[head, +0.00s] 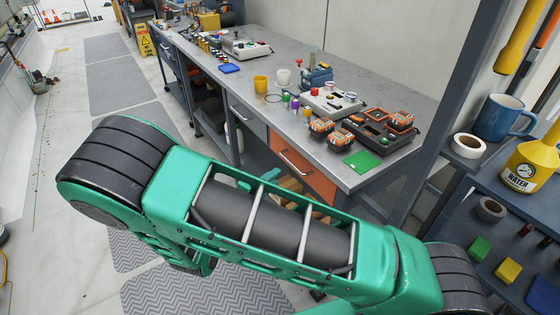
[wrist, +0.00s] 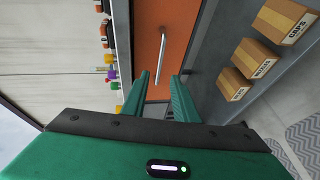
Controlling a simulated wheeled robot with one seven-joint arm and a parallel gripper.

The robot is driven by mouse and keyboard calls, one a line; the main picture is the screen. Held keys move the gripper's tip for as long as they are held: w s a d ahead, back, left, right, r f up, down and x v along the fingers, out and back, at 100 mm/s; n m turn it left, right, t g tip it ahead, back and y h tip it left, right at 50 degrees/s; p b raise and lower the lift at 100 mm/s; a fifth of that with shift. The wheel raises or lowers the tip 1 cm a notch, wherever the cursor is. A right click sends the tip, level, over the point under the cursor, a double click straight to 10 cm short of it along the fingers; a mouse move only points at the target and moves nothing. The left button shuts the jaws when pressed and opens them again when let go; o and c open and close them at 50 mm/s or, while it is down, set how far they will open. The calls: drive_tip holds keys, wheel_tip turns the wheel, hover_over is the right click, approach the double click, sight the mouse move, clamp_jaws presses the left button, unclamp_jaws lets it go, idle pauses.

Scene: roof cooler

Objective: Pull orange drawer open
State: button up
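The orange drawer (head: 315,180) sits under the grey workbench top in the head view, and its front looks flush with the bench. It carries a silver bar handle (head: 294,163). In the wrist view the orange front (wrist: 150,35) stands ahead of my gripper (wrist: 159,76), with the handle (wrist: 163,48) running up the picture. My two green fingers are apart with nothing held. The handle's lower end appears in the gap between the fingertips; I cannot tell how far beyond them it is. In the head view my gripper is mostly hidden behind my arm.
A grey drawer (head: 248,119) is left of the orange one. The workbench top (head: 385,95) holds tools, cups and a green pad (head: 361,160) near the edge. Cardboard boxes (wrist: 253,59) are on a shelf beside the drawer. A shelf rack with a blue mug (head: 503,117) stands right.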

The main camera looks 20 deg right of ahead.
drive_tip(key=x, duration=1)
drive_tip(key=shift+w, duration=0.35)
drive_tip(key=shift+d+f, duration=0.1)
drive_tip(key=shift+c, duration=0.7)
clamp_jaws()
drive_tip(key=shift+s+f, duration=0.1)
